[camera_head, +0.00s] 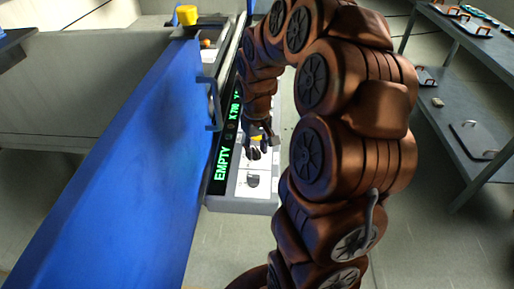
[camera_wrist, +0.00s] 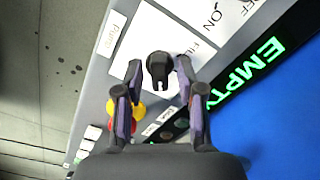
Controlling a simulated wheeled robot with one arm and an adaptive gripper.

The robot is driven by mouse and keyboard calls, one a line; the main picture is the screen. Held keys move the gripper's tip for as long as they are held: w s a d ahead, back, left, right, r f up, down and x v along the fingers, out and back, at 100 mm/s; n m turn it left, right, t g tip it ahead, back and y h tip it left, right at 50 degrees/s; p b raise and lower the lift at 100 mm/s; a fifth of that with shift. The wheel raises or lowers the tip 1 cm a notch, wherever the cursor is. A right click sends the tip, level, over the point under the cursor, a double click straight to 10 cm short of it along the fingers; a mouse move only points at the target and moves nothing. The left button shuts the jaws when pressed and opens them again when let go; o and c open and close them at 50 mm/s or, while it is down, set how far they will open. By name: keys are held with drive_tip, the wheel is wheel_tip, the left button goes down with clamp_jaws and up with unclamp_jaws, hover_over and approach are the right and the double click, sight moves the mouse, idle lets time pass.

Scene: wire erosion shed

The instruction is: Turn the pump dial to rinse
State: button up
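The pump dial (camera_wrist: 159,66) is a black knob on a white plate (camera_wrist: 150,30) beside a "Pump" label (camera_wrist: 108,33). A word that seems to begin "FIL" is partly visible on the plate; I cannot read a rinse mark. My gripper (camera_wrist: 158,72) is open, with one finger on each side of the dial; I cannot tell whether either finger touches it. In the head view my gripper (camera_head: 260,139) is over the grey control panel (camera_head: 259,204), partly hiding the dial area.
A second plate marked ON and OFF with another knob (camera_head: 252,181) is at the panel's near end. A green display reading EMPTY (camera_head: 221,162) runs alongside, next to a blue wall (camera_head: 150,150). Yellow and red buttons (camera_wrist: 138,110) are near the fingers. Grey shelves (camera_head: 480,150) stand right.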

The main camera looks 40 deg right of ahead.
sight(255, 151)
drive_tip(key=shift+r, duration=0.1)
wheel_tip(255, 151, up, 12)
idle(0.7)
drive_tip(key=s+a+g+p, duration=0.1)
drive_tip(key=s+a+p, duration=0.2)
drive_tip(key=s+a, duration=0.5)
drive_tip(key=s+a+r+n+p, duration=0.1)
drive_tip(key=s+a+p, duration=0.3)
drive_tip(key=s+a, duration=0.5)
drive_tip(key=s, duration=0.6)
drive_tip(key=shift+s+r+g, duration=0.15)
drive_tip(key=shift+g, duration=0.25)
